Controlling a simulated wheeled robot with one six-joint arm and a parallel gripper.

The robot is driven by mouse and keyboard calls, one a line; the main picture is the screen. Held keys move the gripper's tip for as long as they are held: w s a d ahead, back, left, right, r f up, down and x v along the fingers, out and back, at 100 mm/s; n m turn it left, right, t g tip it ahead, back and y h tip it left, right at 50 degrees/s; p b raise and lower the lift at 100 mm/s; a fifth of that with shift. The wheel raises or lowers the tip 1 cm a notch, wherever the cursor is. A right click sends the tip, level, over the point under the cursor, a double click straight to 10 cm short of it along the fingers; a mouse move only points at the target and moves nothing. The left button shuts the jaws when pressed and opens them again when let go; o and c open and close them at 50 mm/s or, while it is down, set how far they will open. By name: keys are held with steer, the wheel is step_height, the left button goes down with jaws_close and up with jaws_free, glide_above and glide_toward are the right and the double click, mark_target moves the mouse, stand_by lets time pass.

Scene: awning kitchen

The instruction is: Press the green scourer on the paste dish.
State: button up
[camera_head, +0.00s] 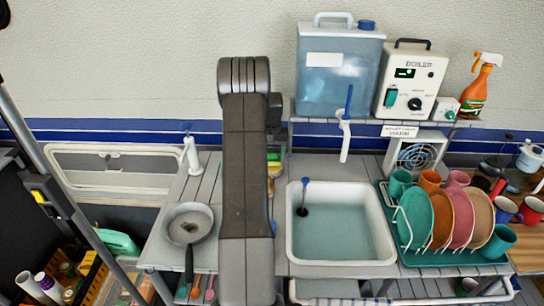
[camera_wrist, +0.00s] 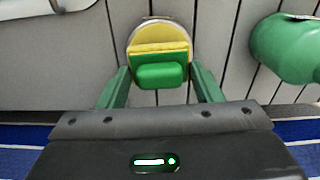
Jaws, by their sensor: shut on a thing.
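My gripper (camera_wrist: 161,76) is shut on the green scourer (camera_wrist: 160,76), a green block with a yellow layer, held between its two green fingers in the wrist view. The round yellow paste dish (camera_wrist: 150,34) shows just behind the scourer, its rim curving around the scourer's far side. The scourer overlaps the dish in this view; I cannot tell whether they touch. In the head view my arm hides the gripper and most of this spot; only small yellow and green bits show beside the arm.
The sink (camera_head: 340,232) full of water lies right of my arm, with a dish rack (camera_head: 412,258) of plates beyond it. A frying pan (camera_head: 189,226) stands to the left. A green bottle (camera_wrist: 288,48) stands near the dish in the wrist view.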

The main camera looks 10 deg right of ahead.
steer(key=shift+r+p, duration=1.2)
steer(key=shift+r, duration=1.4)
